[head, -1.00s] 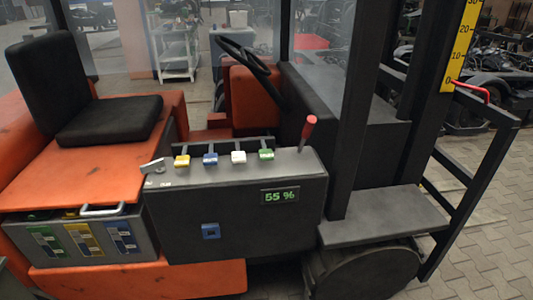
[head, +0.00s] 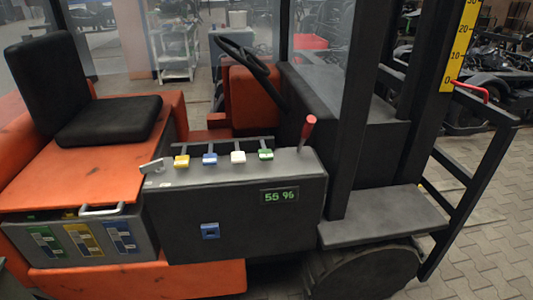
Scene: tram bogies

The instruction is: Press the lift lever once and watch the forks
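An orange and black forklift fills the view. Its dark side console (head: 240,210) bears a row of small levers with yellow (head: 181,161), blue (head: 209,159), white (head: 238,157) and green (head: 266,154) caps. A taller lever with a red knob (head: 308,126) stands at the console's right end. I cannot tell which is the lift lever. A dark carriage frame (head: 475,180) stands right of the mast. A red pointer (head: 471,90) is close to the 0 mark of the yellow scale (head: 460,45). Fork tines cannot be made out. Neither of my grippers is in view.
The console display (head: 280,196) reads 55 %. The black seat (head: 100,115) and steering wheel (head: 245,58) lie behind the levers. A box with coloured panels (head: 85,240) sits left of the console. Paved floor (head: 500,240) is clear at the right.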

